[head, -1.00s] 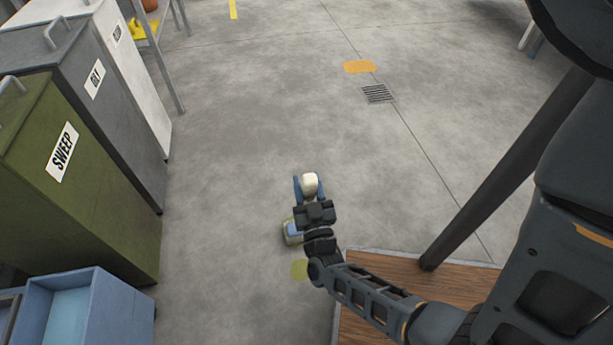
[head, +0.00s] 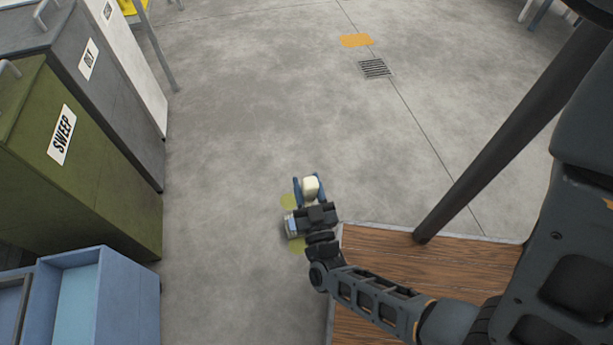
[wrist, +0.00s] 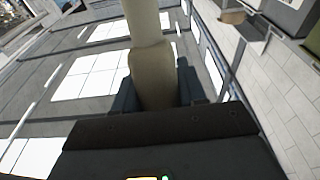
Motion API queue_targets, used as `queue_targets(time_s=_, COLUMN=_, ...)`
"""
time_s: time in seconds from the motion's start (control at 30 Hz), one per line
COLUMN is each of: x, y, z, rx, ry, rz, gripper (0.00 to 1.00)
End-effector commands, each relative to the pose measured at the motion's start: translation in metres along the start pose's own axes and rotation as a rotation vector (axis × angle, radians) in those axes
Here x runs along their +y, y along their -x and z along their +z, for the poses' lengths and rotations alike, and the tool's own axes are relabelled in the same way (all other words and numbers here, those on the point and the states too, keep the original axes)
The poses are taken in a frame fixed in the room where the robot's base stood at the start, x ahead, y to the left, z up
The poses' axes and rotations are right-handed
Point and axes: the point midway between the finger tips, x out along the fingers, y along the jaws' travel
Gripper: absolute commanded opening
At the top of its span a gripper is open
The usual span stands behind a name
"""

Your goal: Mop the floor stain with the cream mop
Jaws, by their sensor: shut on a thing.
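The cream mop shows as a pale handle end (head: 311,187) between the blue fingers of my gripper (head: 309,183), seen from above. My gripper is shut on the handle. In the wrist view the cream handle (wrist: 152,70) runs up from between the fingers. A blue-grey block (head: 291,227), apparently the mop head, shows at floor level left of the gripper, partly hidden by it. The yellow-green floor stain shows as a patch (head: 288,201) above the block and another (head: 297,247) below it. Whether they join underneath is hidden.
An olive bin marked SWEEP (head: 110,175), a grey bin (head: 120,100) and a white bin (head: 140,65) stand along the left. A blue open box (head: 125,300) is at lower left. A floor drain (head: 375,69) and orange patch (head: 355,40) lie farther off. The middle floor is clear.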

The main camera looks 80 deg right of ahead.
Motion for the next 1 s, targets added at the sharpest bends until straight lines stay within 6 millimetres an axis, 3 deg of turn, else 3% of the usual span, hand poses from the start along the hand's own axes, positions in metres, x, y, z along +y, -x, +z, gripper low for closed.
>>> queue_targets(time_s=0.3, x=-0.003, y=0.032, z=-0.005, rx=-0.038, ry=-0.001, rz=-0.002, gripper=0.0)
queue_targets(time_s=0.67, x=-0.003, y=0.049, z=-0.008, rx=-0.056, ry=-0.003, rz=-0.003, gripper=0.0)
queue_targets(time_s=1.0, x=0.0, y=0.08, z=-0.015, rx=-0.087, ry=-0.005, rz=-0.003, gripper=0.0)
